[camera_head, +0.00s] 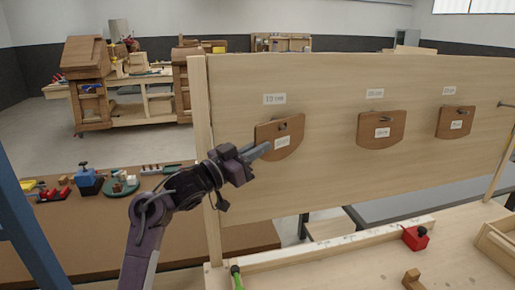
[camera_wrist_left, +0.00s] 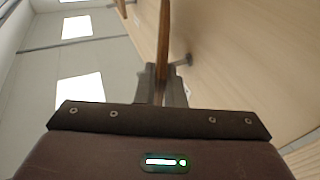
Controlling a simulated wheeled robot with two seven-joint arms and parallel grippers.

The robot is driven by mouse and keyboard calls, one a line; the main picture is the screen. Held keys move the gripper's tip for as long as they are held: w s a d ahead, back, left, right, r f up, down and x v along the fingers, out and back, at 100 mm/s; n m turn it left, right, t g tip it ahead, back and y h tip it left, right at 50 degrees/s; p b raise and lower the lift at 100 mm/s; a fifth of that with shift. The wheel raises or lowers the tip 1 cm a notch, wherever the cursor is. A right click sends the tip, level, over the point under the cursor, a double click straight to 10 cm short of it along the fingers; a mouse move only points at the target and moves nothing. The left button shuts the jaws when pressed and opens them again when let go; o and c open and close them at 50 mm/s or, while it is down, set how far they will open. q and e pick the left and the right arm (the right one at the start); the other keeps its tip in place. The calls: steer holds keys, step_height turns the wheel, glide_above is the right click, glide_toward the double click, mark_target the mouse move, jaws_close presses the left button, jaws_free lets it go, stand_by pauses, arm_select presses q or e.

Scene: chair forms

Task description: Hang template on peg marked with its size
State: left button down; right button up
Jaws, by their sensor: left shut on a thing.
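A brown wooden template (camera_head: 279,141) with a white label and a slot near its top is at the left end of the upright board (camera_head: 330,90). My left gripper (camera_head: 262,151) is shut on its left side. In the left wrist view the template (camera_wrist_left: 164,35) shows edge-on between the fingers (camera_wrist_left: 161,85). A metal peg (camera_wrist_left: 183,61) stands out from the board close beside it; I cannot tell whether the peg is through the slot. A size label (camera_head: 274,99) is above, too small to read surely. My right gripper is not in view.
Two more templates hang at the middle (camera_head: 382,130) and right (camera_head: 454,122), under labels. A bare peg (camera_head: 507,104) is at the far right. A red block (camera_head: 415,238) and a tray (camera_head: 500,240) are on the bench below. A left table (camera_head: 150,225) holds tools.

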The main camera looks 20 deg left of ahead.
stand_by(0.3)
arm_select(q)
steer(key=c, duration=1.5)
jaws_free()
steer(key=shift+o, duration=0.2)
steer(key=shift+f, duration=0.1)
